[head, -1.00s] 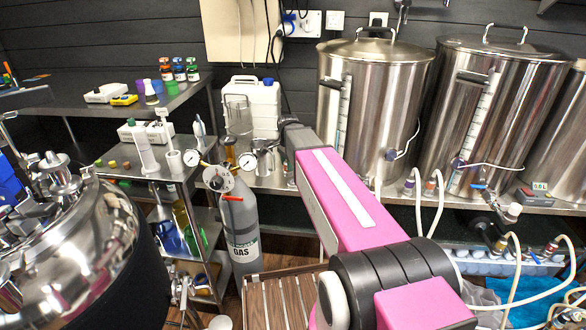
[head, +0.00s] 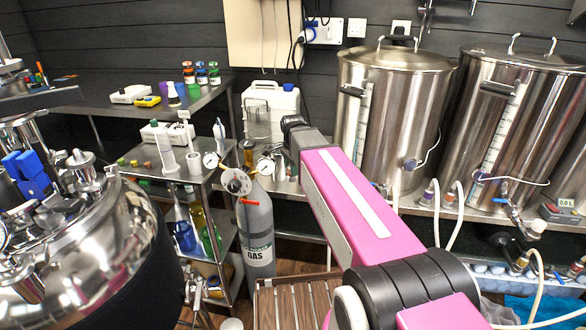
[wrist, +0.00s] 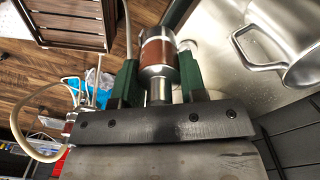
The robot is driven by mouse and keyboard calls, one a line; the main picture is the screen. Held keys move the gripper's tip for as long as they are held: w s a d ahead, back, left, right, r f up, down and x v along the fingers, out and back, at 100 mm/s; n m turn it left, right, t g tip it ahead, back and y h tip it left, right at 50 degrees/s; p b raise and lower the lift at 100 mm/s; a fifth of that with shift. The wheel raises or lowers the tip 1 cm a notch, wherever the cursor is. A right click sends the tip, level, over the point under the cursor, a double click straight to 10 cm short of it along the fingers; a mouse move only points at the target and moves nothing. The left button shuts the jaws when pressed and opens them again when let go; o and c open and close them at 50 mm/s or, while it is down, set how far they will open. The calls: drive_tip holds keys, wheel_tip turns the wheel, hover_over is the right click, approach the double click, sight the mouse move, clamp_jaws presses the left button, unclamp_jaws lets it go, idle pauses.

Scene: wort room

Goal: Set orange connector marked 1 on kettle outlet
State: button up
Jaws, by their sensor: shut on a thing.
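In the wrist view, my gripper (wrist: 158,60) has its green fingers shut on a steel connector with an orange-brown band (wrist: 158,50). I cannot read a number on it. A pale hose runs up beside the left finger. In the head view, my gripper and the held connector are hidden behind my pink arm. Two large lidded steel kettles, the nearer-left one (head: 385,120) and the right one (head: 515,130), stand on the bench at right. A valve with a blue handle (head: 505,202) and a pale end sits low on the right kettle's front.
Hoses with a purple-banded connector (head: 428,194) and an orange-banded connector (head: 450,196) stand at the bench edge. A grey gas cylinder (head: 258,230), a slatted wooden crate (head: 295,300) and a shiny tank (head: 90,245) fill the floor at left. A steel pot (wrist: 270,45) is near my gripper.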

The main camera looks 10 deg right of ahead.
drive_tip(key=shift+r, duration=0.1)
drive_tip(key=shift+r, duration=2.15)
